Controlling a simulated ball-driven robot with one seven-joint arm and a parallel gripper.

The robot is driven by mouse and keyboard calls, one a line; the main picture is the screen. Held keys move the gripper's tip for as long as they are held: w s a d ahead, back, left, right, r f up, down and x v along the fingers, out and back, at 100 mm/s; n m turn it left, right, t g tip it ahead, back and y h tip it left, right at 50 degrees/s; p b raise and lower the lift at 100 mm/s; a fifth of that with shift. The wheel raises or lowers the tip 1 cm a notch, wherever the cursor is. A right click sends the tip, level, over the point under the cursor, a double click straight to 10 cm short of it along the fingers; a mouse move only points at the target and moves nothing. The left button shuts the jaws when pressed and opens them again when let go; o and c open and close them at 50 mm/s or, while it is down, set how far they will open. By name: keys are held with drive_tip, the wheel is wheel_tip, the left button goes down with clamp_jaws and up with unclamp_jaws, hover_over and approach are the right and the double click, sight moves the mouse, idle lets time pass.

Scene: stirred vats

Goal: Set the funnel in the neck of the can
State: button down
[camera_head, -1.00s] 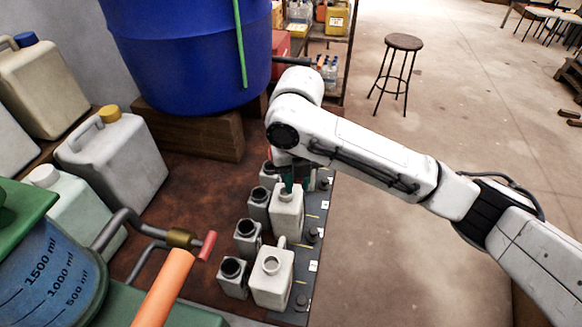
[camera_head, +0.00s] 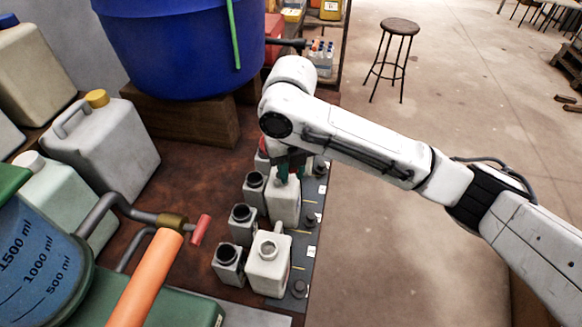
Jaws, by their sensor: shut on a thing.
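My gripper (camera_head: 290,165) hangs at the end of my arm, right above a pale can (camera_head: 283,206) on the dark strip at the bench's right edge. Its jaws are mostly hidden by my wrist. A small teal piece (camera_head: 283,174) shows below it at the can's top; it looks like part of the funnel held in the jaws. The can's neck is largely covered, so I cannot tell whether the funnel's stem is inside it. A second pale can (camera_head: 268,273) with an open round neck stands upright nearer the camera.
Several small grey cans with black necks (camera_head: 228,262) stand in a row left of the pale cans. A blue vat (camera_head: 180,55) rests on a wooden block behind. An orange pipe (camera_head: 147,280) and red-handled tap (camera_head: 201,230) are at front left. Brown bench is clear mid-left.

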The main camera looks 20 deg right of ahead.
drive_tip(key=shift+f+b, duration=1.85)
drive_tip(key=shift+f, duration=1.1)
drive_tip(key=shift+f, duration=0.2)
drive_tip(key=c, duration=0.8)
unclamp_jaws()
drive_tip(key=shift+c, duration=0.2)
